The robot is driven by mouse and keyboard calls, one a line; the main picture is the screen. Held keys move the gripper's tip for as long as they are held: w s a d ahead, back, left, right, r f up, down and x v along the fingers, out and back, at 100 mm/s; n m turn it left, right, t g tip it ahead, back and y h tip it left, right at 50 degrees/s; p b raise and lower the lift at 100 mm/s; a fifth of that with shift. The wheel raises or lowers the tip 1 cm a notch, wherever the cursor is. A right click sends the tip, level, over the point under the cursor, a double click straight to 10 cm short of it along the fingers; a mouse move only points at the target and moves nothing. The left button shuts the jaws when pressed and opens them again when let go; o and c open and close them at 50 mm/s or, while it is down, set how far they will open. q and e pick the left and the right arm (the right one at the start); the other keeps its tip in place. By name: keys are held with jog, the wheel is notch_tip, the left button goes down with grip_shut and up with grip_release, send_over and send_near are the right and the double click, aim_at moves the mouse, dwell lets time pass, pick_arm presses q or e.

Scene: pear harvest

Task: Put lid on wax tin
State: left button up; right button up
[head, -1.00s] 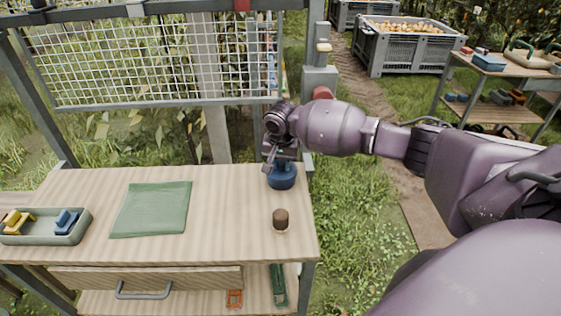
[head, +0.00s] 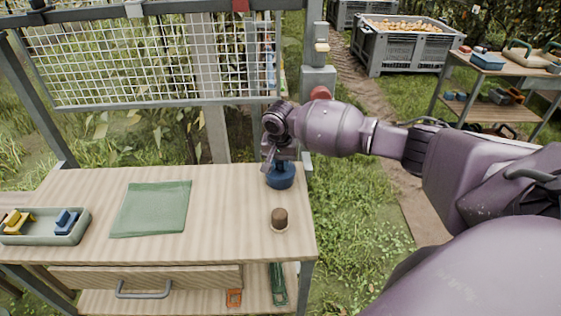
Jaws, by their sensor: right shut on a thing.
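The wax tin with its lid appears as a round dark blue tin (head: 281,177) near the right back edge of the wooden bench. I cannot tell the lid apart from the tin at this size. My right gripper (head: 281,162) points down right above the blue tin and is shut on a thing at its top. Its fingertips are small and partly hidden by the wrist. My left gripper is not in view.
The bench (head: 225,215) carries a green cloth (head: 151,209), a grey-green tray (head: 40,238) with yellow and blue items, and a small brown-topped object (head: 280,219) near the right edge. A wire mesh panel (head: 150,60) stands behind. The bench middle is clear.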

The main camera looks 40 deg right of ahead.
dwell(0.3)
dwell(0.6)
jog(key=shift+p, duration=0.55)
dwell(0.4)
jog(key=shift+f, duration=0.55)
